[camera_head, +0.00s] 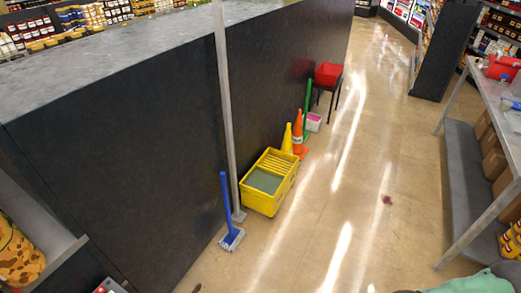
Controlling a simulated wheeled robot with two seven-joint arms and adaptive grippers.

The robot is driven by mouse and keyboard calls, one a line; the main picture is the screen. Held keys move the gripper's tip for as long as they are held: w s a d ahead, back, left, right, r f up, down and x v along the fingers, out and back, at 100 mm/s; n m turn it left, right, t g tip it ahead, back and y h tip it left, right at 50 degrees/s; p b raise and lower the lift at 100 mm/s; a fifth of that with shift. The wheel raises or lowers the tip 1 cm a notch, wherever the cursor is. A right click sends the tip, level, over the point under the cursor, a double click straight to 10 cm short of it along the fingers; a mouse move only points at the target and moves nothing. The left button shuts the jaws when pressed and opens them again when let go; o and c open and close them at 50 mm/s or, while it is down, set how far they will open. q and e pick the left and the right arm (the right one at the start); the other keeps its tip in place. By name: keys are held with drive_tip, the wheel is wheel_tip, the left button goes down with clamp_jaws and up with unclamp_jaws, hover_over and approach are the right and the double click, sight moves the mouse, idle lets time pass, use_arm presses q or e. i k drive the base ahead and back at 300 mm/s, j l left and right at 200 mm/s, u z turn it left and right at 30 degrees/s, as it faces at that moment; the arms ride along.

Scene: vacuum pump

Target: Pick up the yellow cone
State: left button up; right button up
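The yellow cone (287,139) stands upright on the floor against the dark counter wall, near the middle of the head view. Its lower part is hidden behind the yellow mop bucket (268,182). An orange cone (298,133) stands close on its right and slightly overlaps it in the picture. Neither of my grippers shows in this view, and nothing is seen touching the yellow cone.
A blue-handled mop (226,207) and a grey post (229,110) stand left of the bucket. Beyond the cones are a green-handled tool (308,105), a pink-white box (314,122) and a red-topped stool (328,76).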

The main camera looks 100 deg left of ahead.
sight(287, 145)
drive_tip(key=u, duration=3.2)
